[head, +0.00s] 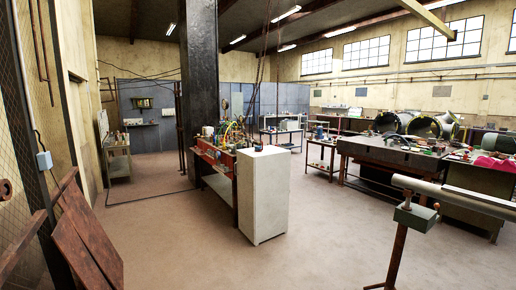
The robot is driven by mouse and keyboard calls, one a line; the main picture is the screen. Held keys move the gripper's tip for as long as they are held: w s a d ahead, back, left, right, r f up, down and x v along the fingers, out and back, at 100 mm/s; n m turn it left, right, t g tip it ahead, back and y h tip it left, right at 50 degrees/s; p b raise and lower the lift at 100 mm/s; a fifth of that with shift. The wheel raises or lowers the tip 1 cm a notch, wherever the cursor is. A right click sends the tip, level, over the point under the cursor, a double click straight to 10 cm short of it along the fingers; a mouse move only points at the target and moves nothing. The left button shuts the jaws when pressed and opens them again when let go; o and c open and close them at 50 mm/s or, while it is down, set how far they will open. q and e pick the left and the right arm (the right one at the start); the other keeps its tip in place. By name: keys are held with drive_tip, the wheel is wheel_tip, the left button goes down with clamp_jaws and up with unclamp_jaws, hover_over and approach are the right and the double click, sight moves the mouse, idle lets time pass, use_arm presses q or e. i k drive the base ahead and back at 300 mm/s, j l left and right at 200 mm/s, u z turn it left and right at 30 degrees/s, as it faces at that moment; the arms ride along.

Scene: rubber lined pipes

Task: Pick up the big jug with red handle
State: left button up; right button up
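I cannot make out a big jug with a red handle in the head view. Small cluttered items (232,134) stand on a red-sided workbench (214,154) in the middle of the room, too small to tell apart. More small items lie on the large dark table (385,152) at the right. Neither of my grippers shows in the head view.
A white cabinet (264,195) stands at the near end of the red-sided bench. A pipe on a stand (416,216) is at the right. Brown boards (88,235) lean at the left. A dark column (199,80) rises behind the bench. The brown floor (165,240) is open in front.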

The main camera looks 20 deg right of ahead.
sight(258, 143)
drive_tip(key=i+l+z, duration=0.3)
drive_tip(key=i, duration=0.35)
drive_tip(key=i+z, duration=0.25)
drive_tip(key=i, duration=2.35)
drive_tip(key=i+u, duration=0.15)
drive_tip(key=i, duration=0.3)
drive_tip(key=i+l+u, duration=0.15)
drive_tip(key=i, duration=0.25)
drive_tip(key=i+l+u, duration=0.15)
drive_tip(key=i, duration=0.25)
drive_tip(key=i+l+u, duration=0.1)
drive_tip(key=i, duration=0.35)
drive_tip(key=l, duration=0.1)
